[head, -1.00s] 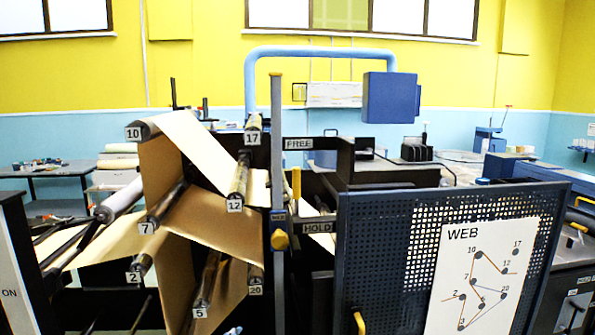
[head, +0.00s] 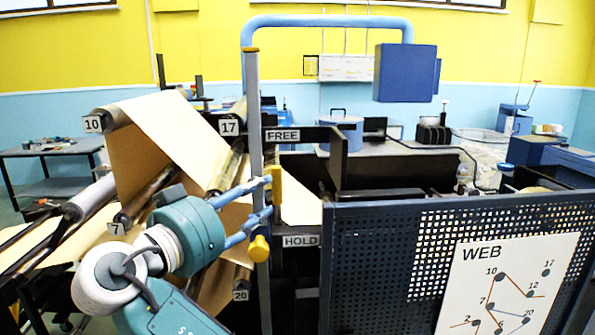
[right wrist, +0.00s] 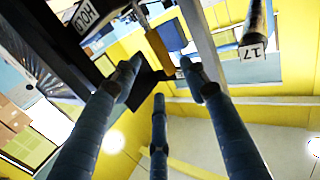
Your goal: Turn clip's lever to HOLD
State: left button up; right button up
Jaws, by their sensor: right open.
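The clip's lever shows as an upright yellow grip (head: 277,188) beside the grey vertical post, between the FREE label (head: 282,135) above and the HOLD label (head: 300,241) below. My right gripper (head: 267,198) reaches in from the lower left, its blue fingers open around or just short of the grip. In the right wrist view, the yellow grip (right wrist: 158,50) stands just beyond and between the open fingertips (right wrist: 160,78); contact cannot be made out. The lever's pivot is hidden. My left gripper is not in view.
The grey post (head: 254,110) stands close to the fingers, with a yellow knob (head: 259,249) just below them. Brown paper web (head: 160,125) runs over rollers at left. A perforated panel (head: 400,240) with a WEB diagram (head: 508,285) blocks the right front.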

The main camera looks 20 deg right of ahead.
aim_at(276, 180)
jog(key=w+d+p, duration=0.1)
jog(key=d+p, duration=0.1)
jog(key=w+d+r+p, duration=0.1)
jog(key=w+d+p, duration=0.1)
jog(key=shift+w+d+r+p, duration=0.2)
jog(key=shift+w+p, duration=0.1)
jog(key=shift+p, duration=0.1)
jog(key=x, duration=0.1)
jog(key=p+x, duration=0.1)
jog(key=shift+w+d+f, duration=0.25)
jog(key=shift+d, duration=0.05)
jog(key=shift+w+d, duration=0.2)
jog(key=shift+a+f, duration=0.1)
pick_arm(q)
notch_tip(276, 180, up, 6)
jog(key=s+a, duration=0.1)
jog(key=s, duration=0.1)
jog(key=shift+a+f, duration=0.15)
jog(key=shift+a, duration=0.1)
pick_arm(e)
grip_shut()
